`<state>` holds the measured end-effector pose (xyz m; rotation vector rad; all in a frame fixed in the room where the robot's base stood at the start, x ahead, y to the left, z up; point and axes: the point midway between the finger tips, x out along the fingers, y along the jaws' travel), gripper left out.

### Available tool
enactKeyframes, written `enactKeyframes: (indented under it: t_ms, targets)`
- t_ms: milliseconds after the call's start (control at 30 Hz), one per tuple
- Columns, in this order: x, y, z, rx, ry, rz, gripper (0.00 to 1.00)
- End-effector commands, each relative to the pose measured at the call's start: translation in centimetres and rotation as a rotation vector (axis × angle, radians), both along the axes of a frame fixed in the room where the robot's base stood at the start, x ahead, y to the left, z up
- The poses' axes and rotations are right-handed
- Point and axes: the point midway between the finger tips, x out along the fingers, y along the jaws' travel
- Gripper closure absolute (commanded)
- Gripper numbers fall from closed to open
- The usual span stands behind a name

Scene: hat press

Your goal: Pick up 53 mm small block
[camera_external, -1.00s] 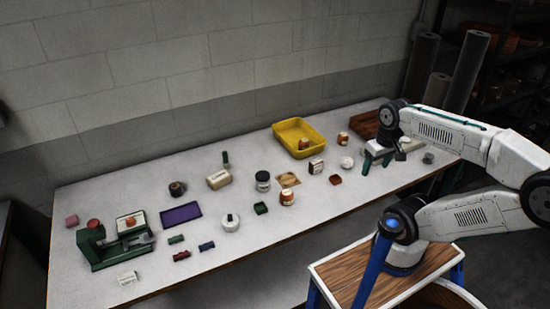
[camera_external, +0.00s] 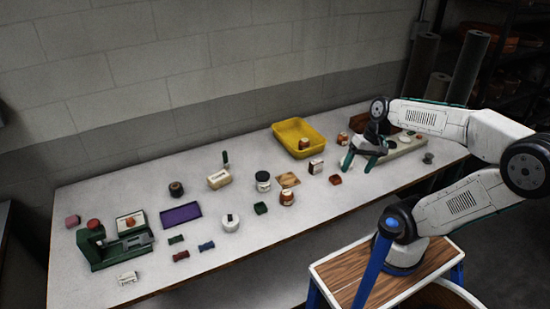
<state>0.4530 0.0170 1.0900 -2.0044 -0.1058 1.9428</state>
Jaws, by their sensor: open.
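My gripper (camera_external: 357,167) is open, with its two green fingers pointing down at the right part of the table. I cannot tell which object is the 53 mm small block. A small dark red block (camera_external: 335,179) lies just left of and in front of the fingers, apart from them. A dark green block (camera_external: 261,208) lies mid-table, and a pink block (camera_external: 73,221) sits at the far left. Small green (camera_external: 176,239), red (camera_external: 181,256) and blue (camera_external: 206,246) pieces lie at the front left. Nothing shows between the fingers.
A yellow tray (camera_external: 318,130) with an orange jar (camera_external: 304,145) stands at the back. A white-labelled box (camera_external: 316,166) and another jar (camera_external: 287,198) stand left of my gripper. A long pale fixture (camera_external: 408,147) lies right of it. A green press (camera_external: 93,246) stands at the left.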

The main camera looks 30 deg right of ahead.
Motion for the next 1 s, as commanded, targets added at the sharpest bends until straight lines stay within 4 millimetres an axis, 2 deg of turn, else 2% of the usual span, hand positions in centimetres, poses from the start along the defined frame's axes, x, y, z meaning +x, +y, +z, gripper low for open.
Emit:
enactKeyframes:
  t_ms: [100, 167, 200, 267, 367, 467, 500, 567, 600, 667, 700, 833, 900, 1000]
  targets:
    - [4.5, 3.0, -0.3, 0.27, 0.081, -0.209, 0.25]
    - [7.2, 4.0, -0.3, 0.404, 0.114, -0.328, 0.25]
    - [9.1, 4.3, -0.2, 0.491, 0.13, -0.412, 0.25]
    - [12.2, 4.4, -0.2, 0.617, 0.158, -0.543, 0.25]
    - [17.6, 3.2, -0.5, 0.817, 0.193, -0.782, 0.25]
    - [23.0, 0.4, -1.6, 1.004, 0.218, -1.038, 0.25]
    - [25.0, -1.2, -2.4, 1.075, 0.224, -1.146, 0.25]
    - [27.8, -4.1, -3.9, 1.174, 0.231, -1.314, 0.25]
    - [29.4, -6.2, -5.1, 1.239, 0.232, -1.429, 0.25]
    - [31.5, -9.8, -7.2, 1.329, 0.228, -1.604, 0.25]
    - [32.5, -12.2, -8.8, 1.384, 0.222, -1.72, 0.25]
    - [33.9, -19.6, -14.2, 1.525, 0.187, -2.058, 0.25]
    - [33.9, -22.4, -16.6, 1.574, 0.167, -2.193, 0.25]
    - [33.5, -24.9, -18.8, 1.617, 0.141, -2.317, 0.25]
